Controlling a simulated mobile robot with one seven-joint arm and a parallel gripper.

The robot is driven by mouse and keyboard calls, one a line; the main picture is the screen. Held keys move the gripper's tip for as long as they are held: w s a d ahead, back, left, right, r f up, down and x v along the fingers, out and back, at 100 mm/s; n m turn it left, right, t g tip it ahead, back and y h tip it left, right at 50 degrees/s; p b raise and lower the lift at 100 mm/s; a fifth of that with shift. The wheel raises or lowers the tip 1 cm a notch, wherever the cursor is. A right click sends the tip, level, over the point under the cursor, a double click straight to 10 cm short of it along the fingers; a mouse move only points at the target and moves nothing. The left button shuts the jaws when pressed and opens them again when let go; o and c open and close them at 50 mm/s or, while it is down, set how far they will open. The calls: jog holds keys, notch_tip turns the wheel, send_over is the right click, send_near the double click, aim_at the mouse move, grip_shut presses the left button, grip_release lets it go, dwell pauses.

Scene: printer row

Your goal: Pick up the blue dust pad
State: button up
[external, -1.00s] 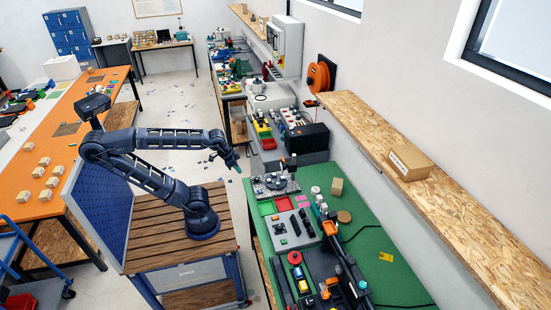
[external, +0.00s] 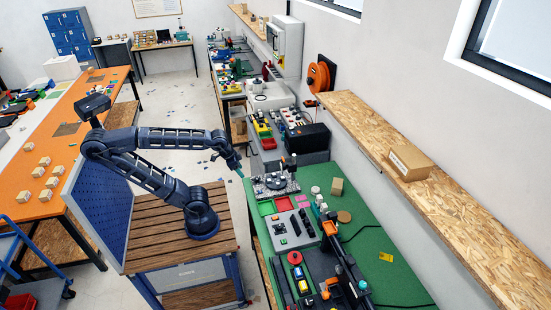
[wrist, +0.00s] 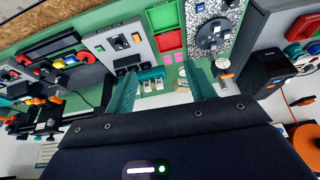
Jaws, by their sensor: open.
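My gripper (external: 240,172) is at the end of the raised arm, above the left edge of the green table, beside the speckled plate. In the wrist view its two teal fingers (wrist: 162,72) are apart with nothing held between them. Small white pieces (wrist: 152,82) show between and beyond the fingers, apart from them. I cannot single out the blue dust pad for sure in either view. A small blue round part (external: 363,285) shows at the near end of the table, but I cannot tell what it is.
The green table (external: 375,240) carries a speckled plate (external: 270,188), red and green trays (wrist: 168,38), grey button panels (wrist: 113,42) and a dark tool rail (external: 345,260). A wooden shelf (external: 460,220) with a cardboard box (external: 410,162) runs along the wall.

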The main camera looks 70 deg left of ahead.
jog(key=w+d+f+m, duration=0.3)
jog(key=w+d+m, duration=0.1)
jog(key=w+d, duration=0.35)
jog(key=m+g+h, duration=0.5)
jog(key=m, duration=0.9)
send_near(298, 271)
jog(key=shift+y, duration=0.3)
jog(key=shift+x, duration=4.65)
jog(key=shift+d+r, duration=0.1)
jog(key=shift+d, duration=0.05)
jog(key=c, duration=1)
